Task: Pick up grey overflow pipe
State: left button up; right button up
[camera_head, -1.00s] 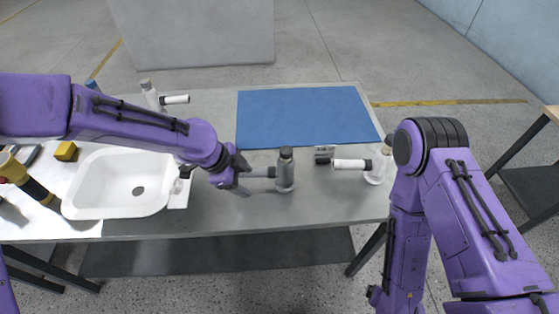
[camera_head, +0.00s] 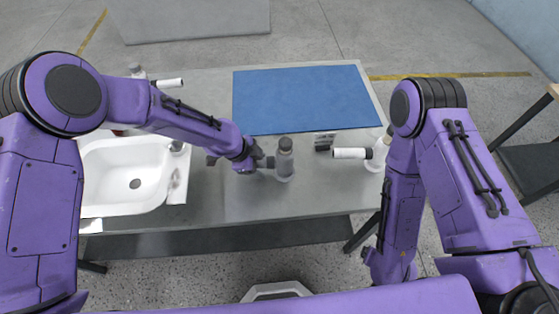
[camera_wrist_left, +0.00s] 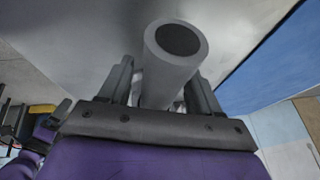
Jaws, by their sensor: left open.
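The grey overflow pipe (camera_head: 285,158) stands upright on the table, with a dark cap on top and a side branch to the left. My left gripper (camera_head: 261,161) is at that side branch, coming from the left. In the left wrist view, a grey tube with a dark round end (camera_wrist_left: 176,62) lies between the two open fingers of my left gripper (camera_wrist_left: 160,90). Whether the fingers touch it I cannot tell. My right arm is in the head view at the right, but its gripper is not visible.
A white basin (camera_head: 125,175) lies on the left of the grey table (camera_head: 235,205). A blue mat (camera_head: 300,98) covers the back right.

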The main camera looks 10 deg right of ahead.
pick_arm(q)
jog(key=shift+f, duration=0.15)
jog(key=shift+f+b, duration=0.3)
dwell(0.3)
jog(key=c, duration=1.1)
